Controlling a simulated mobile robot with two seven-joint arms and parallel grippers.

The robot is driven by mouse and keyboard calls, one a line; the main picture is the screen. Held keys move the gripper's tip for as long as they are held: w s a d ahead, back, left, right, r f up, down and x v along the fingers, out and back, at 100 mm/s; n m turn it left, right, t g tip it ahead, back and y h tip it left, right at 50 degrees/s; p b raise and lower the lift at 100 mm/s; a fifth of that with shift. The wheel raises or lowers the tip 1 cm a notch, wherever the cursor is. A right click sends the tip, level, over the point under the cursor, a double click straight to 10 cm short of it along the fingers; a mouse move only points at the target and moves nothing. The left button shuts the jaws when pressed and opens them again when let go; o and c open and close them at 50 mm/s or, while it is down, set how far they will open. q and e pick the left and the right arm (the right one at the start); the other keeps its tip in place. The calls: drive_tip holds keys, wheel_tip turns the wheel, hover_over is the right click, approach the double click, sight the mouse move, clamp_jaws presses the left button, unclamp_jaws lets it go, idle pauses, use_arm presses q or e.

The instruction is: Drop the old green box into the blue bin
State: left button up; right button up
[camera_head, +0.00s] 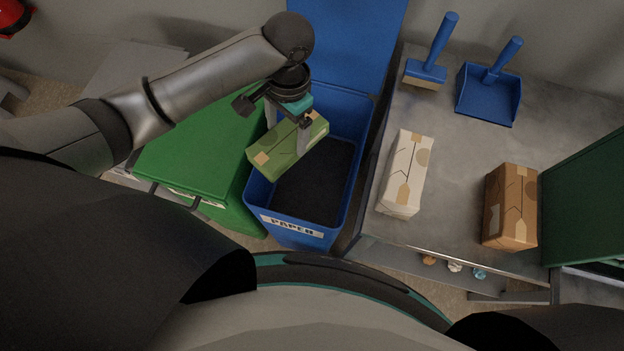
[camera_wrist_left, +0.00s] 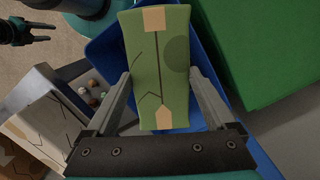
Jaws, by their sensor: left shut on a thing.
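A green box (camera_head: 286,148) with tan tape patches is held in my left gripper (camera_head: 288,132) over the left part of the blue bin (camera_head: 304,237). The bin carries a "PAPER" label, its blue lid stands open at the back, and its inside looks dark. In the left wrist view the green box (camera_wrist_left: 158,70) lies between the two fingers of my left gripper (camera_wrist_left: 163,98), with the blue bin's rim (camera_wrist_left: 103,45) behind it. In that view a gripper (camera_wrist_left: 25,32) at the top left looks like my right one; its jaw state is unclear. My right gripper is not in the head view.
A green bin (camera_head: 200,160) with a closed lid stands left of the blue bin. On the grey table at right are a white box (camera_head: 405,172), a brown box (camera_head: 510,205), a blue brush (camera_head: 432,62) and a blue dustpan (camera_head: 489,92).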

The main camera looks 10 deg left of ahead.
use_arm(q)
drive_tip(key=w+f+m, duration=0.1)
drive_tip(key=m, duration=0.2)
drive_tip(key=w+d+f+m, duration=0.1)
drive_tip(key=w+f+m, duration=0.1)
drive_tip(key=m, duration=0.1)
drive_tip(key=w+d+f+m+t+p, duration=0.1)
drive_tip(key=f+m, duration=0.1)
drive_tip(key=m, duration=0.2)
drive_tip(key=shift+w+y, duration=0.4)
drive_tip(key=shift+w+d+f+m, duration=0.1)
drive_tip(key=shift+w+f+m, duration=0.25)
drive_tip(key=shift+m, duration=0.55)
wheel_tip(320, 180, down, 6)
drive_tip(key=b, duration=0.6)
drive_tip(key=shift+b, duration=0.4)
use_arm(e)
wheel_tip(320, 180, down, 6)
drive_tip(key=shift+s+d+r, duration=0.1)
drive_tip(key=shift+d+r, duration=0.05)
use_arm(q)
drive_tip(key=o, duration=1.2)
drive_tip(key=shift+o, duration=0.2)
drive_tip(key=shift+r, duration=0.15)
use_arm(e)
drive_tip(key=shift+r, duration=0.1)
